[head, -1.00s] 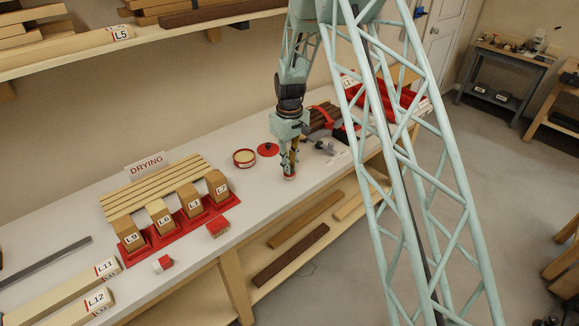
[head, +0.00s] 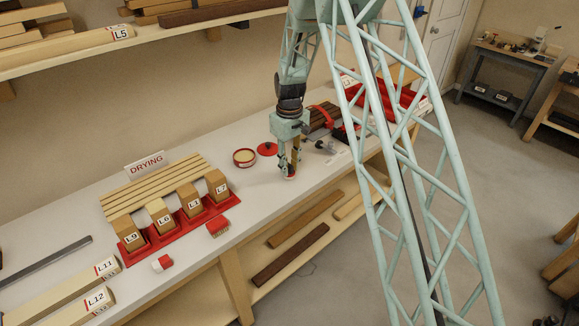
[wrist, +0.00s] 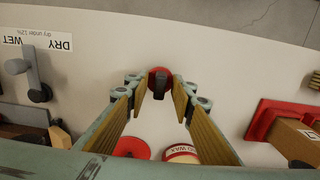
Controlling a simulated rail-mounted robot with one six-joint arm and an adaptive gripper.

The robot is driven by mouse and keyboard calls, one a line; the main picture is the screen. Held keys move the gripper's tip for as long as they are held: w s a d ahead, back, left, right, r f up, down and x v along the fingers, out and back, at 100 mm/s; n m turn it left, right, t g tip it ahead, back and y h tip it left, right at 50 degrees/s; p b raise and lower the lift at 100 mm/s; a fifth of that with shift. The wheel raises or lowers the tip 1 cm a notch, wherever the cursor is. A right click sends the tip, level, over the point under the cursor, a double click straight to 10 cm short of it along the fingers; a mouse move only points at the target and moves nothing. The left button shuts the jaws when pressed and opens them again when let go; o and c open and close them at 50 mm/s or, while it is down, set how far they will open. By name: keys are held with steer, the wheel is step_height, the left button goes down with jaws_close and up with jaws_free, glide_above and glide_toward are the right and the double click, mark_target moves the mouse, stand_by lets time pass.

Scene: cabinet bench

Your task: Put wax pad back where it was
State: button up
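The wax pad (wrist: 160,73) is a small red round pad with a dark upright grip. The open wax tin (head: 244,158), red with pale wax, stands behind and left.
Labelled wood blocks stand on a red rack (head: 174,235) to the left, by the DRYING sign (head: 146,164). A grey metal tool (wrist: 36,75) and a DRY/WET strip (wrist: 38,40) lie close on the other side.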

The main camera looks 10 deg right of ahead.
mark_target(290, 164)
step_height(290, 164, up, 12)
stand_by(0.8)
steer(key=shift+r, duration=0.15)
stand_by(0.6)
